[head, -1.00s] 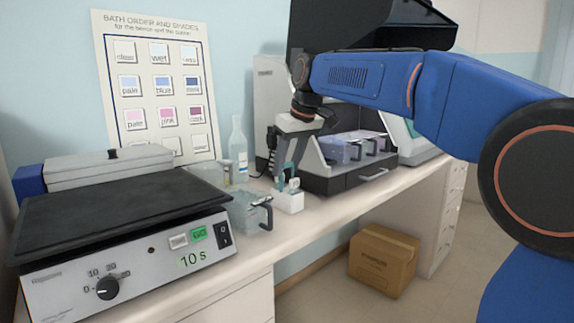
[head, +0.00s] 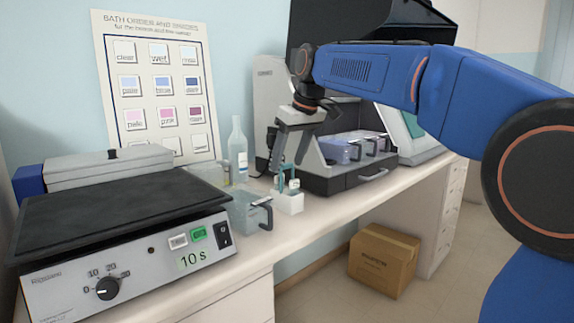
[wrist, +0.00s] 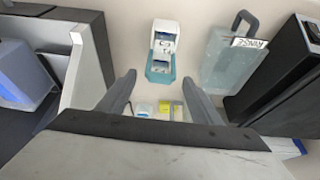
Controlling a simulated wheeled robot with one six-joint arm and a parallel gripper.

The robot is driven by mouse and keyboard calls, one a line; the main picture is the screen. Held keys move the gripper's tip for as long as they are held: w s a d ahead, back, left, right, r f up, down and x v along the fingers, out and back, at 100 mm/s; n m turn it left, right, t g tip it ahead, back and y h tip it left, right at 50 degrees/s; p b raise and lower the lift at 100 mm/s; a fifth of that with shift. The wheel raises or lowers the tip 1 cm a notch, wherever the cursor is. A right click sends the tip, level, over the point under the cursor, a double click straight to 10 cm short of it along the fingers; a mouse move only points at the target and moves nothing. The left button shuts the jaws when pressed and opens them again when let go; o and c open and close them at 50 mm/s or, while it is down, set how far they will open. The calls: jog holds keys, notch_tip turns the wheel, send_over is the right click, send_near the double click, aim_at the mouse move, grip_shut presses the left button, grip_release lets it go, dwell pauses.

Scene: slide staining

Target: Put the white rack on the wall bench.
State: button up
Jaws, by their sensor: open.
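The white rack (head: 288,202) is a small white block with a teal upright handle (head: 282,174), standing on the wall bench (head: 318,210) near its front edge. In the wrist view the white rack (wrist: 166,28) shows from above at top centre, with teal at its near end. My gripper (head: 289,158) is above the rack, its fingers pointing down. In the wrist view my gripper (wrist: 159,78) has its two fingers spread wide with nothing held between them. The fingertips look clear of the rack, though the exact gap is hard to tell.
A clear bath (head: 246,212) with a dark handle, labelled RINSE in the wrist view (wrist: 225,62), stands left of the rack. A dark-topped shaker (head: 120,215) fills the bench's left. A bottle (head: 237,150) stands behind; the machine (head: 345,180) with blue and purple baths stands right.

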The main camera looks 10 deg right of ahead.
jog(key=v, duration=1)
jog(key=s+d+f+m+h, duration=0.1)
jog(key=s+d+f, duration=0.4)
jog(key=s+f, duration=0.6)
jog(key=s+d+f+m, duration=0.3)
jog(key=s+d+f, duration=0.2)
jog(key=s+f, duration=0.6)
jog(key=s+d+f+m+t+h, duration=0.1)
jog(key=s+d+f, duration=0.4)
jog(key=s+f, duration=0.6)
notch_tip(320, 180, down, 6)
jog(key=shift+s+r+m+h, duration=0.25)
jog(key=shift+s+m+h, duration=0.05)
jog(key=shift+m, duration=0.6)
